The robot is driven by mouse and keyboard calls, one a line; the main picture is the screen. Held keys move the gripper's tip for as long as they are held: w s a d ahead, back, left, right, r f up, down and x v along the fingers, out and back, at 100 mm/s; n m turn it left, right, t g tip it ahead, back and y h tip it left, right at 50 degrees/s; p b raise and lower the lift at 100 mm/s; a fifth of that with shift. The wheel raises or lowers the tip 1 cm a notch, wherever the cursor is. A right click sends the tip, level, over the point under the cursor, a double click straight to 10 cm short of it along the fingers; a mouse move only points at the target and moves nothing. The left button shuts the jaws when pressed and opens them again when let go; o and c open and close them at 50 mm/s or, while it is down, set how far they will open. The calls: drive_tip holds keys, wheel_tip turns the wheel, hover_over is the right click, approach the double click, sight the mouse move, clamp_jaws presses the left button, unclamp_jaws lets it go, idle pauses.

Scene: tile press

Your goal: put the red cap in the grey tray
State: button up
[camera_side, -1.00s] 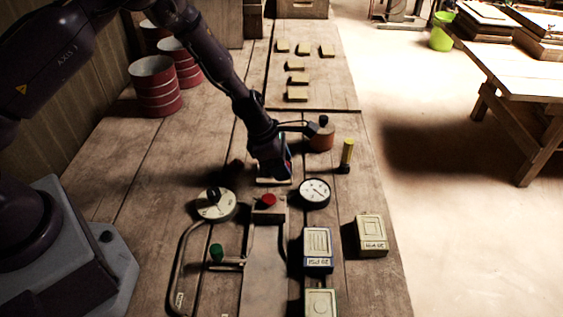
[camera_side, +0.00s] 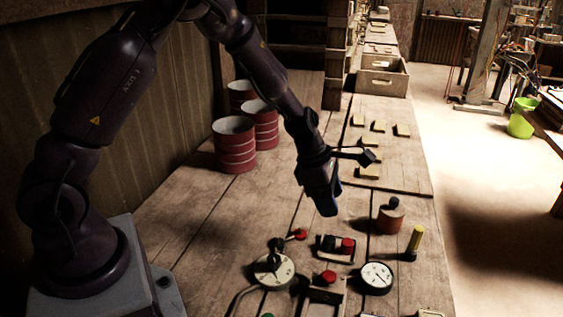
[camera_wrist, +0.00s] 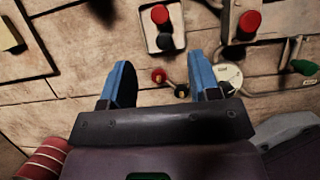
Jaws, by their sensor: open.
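A small light-rimmed grey tray (camera_side: 322,256) lies on the bench, with a red cap (camera_side: 347,244) and a black piece (camera_side: 328,243) inside it. The wrist view shows the tray (camera_wrist: 148,28) at the top, with the red cap (camera_wrist: 160,14) above the black piece (camera_wrist: 165,43). My gripper (camera_side: 327,208) is raised above the bench, behind the tray in the side view. Its blue fingers (camera_wrist: 161,82) are apart and empty in the wrist view, clear of the cap.
A red button (camera_side: 328,277) tops the press in front of the tray. A dial (camera_side: 272,269) with a red-ended lever (camera_side: 300,234) stands left, a gauge (camera_side: 377,277) right. A brown pot (camera_side: 390,216) and yellow-handled tool (camera_side: 416,240) stand right; red drums (camera_side: 236,146) stand behind.

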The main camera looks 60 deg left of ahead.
drive_tip(key=s+r+m+t+y, duration=0.1)
drive_tip(key=s+r+m, duration=0.6)
drive_tip(key=r+m, duration=0.25)
drive_tip(key=s+r+m, duration=0.8)
drive_tip(key=r+m, duration=0.1)
drive_tip(key=r, duration=0.2)
drive_tip(key=s+a+r+m+t+y, duration=0.1)
drive_tip(key=s+r+m+y, duration=0.1)
drive_tip(key=s+m, duration=0.6)
drive_tip(key=shift+s+a, duration=0.3)
drive_tip(key=shift+s, duration=0.55)
drive_tip(key=shift+m, duration=0.25)
